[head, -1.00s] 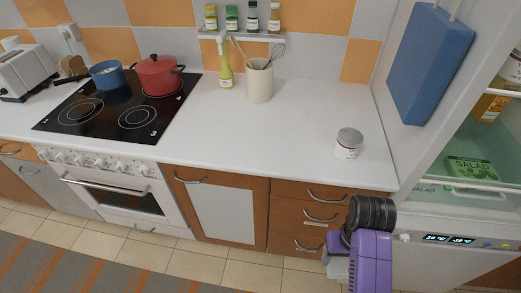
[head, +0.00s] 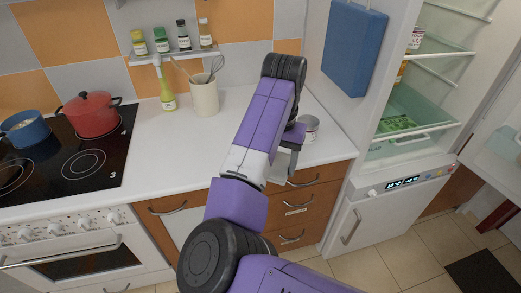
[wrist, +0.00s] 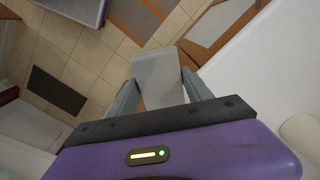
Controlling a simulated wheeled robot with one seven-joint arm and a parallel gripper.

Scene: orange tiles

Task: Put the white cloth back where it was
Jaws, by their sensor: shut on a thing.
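In the head view my gripper (head: 287,152) hangs by the counter's front edge, above the drawers, and is partly hidden by my own arm. In the wrist view both fingers of my gripper (wrist: 160,88) close on a flat, pale grey-white piece, which I take to be the white cloth (wrist: 157,70). It sticks out past the fingertips, with floor tiles beyond it. In the head view only a small pale part of the cloth (head: 281,167) shows below the gripper.
A can (head: 309,127) stands on the counter close behind my gripper. The white counter (head: 150,150) is clear in front of the utensil pot (head: 204,97). A red pot (head: 93,115) sits on the stove. The fridge (head: 415,155) stands open at right, beside a blue board (head: 354,47).

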